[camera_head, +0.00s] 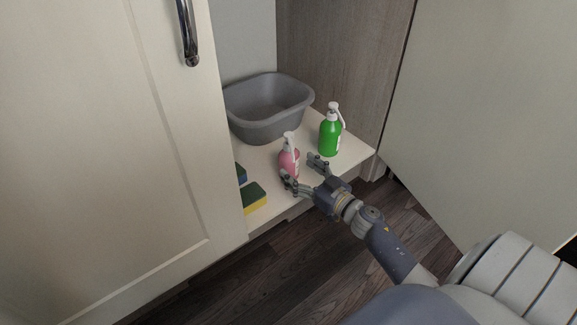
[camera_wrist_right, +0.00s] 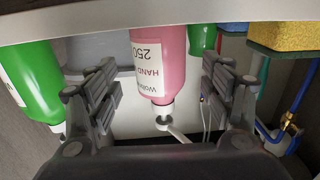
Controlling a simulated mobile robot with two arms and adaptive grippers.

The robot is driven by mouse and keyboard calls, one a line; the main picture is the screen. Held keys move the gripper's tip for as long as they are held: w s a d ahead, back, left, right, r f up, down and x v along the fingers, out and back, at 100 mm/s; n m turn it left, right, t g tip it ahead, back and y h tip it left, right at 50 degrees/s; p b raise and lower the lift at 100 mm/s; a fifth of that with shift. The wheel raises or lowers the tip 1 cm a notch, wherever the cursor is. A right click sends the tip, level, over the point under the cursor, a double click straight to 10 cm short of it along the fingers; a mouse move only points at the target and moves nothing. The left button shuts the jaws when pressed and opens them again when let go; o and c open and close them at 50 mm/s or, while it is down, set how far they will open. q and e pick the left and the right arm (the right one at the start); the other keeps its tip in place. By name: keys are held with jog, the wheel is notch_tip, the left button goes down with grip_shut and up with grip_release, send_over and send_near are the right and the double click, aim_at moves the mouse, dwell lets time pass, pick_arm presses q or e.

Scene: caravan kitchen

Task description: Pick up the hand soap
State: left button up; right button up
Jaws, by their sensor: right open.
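The hand soap is a pink bottle with a white pump (camera_head: 287,162), upright near the front edge of the cupboard shelf. In the right wrist view, which is upside down, the pink bottle (camera_wrist_right: 158,62) shows a white label reading "HAND" and lies between the two fingers. My right gripper (camera_head: 304,173) is open at the shelf's front edge, its fingers spread toward the bottle. It also shows in the wrist view (camera_wrist_right: 160,97), with a gap visible on both sides of the bottle. My left gripper is out of view.
A green pump bottle (camera_head: 330,138) stands right of the soap. A grey basin (camera_head: 265,128) is behind it. A yellow-green sponge (camera_head: 255,198) lies to the left at the shelf (camera_head: 350,149) edge. Open cupboard doors (camera_head: 110,150) flank the opening.

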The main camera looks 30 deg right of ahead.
aim_at(296, 167)
jog(key=w+b, duration=0.3)
jog(key=w, duration=0.1)
jog(key=shift+a+f, duration=0.25)
jog(key=shift+a, duration=0.05)
jog(key=shift+w+r, duration=0.15)
jog(key=shift+w, duration=0.2)
jog(key=c, duration=1.4)
jog(key=shift+r, duration=0.1)
